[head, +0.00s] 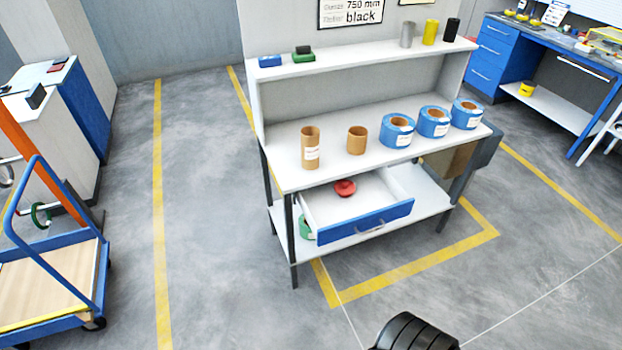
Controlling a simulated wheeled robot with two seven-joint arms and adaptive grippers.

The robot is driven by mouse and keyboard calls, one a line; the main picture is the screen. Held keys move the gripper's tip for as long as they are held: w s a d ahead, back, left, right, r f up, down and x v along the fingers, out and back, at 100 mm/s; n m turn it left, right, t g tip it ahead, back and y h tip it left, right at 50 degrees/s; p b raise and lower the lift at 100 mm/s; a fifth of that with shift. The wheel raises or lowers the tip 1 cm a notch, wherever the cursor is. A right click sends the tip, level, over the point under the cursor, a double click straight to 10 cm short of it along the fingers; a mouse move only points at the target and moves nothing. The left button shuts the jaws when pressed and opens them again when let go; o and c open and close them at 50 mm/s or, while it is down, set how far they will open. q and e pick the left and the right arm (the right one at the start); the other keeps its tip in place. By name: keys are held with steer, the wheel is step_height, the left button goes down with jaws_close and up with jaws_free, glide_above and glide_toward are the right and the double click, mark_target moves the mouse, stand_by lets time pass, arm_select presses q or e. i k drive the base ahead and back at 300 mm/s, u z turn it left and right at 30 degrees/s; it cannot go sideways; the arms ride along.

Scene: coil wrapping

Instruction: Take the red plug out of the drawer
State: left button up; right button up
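The red plug (345,188) is a small round red piece lying inside the open drawer, toward its back. The drawer (365,228) is white inside with a blue front and a handle, and is pulled out from under the worktop of the white workbench (290,175). Neither of my grippers shows in the head view, so their state is hidden. Nothing touches the plug except the drawer.
Brown tubes (310,150) and several blue-wrapped coils (398,131) stand on the worktop above the drawer. A blue cart (50,270) stands at the left. A dark ribbed part (413,333) shows at the bottom edge.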

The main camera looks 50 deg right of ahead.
mark_target(344, 188)
steer(key=z, duration=0.15)
steer(key=i, duration=0.85)
steer(key=z, duration=1.25)
steer(key=i, duration=0.7)
steer(key=z, duration=0.8)
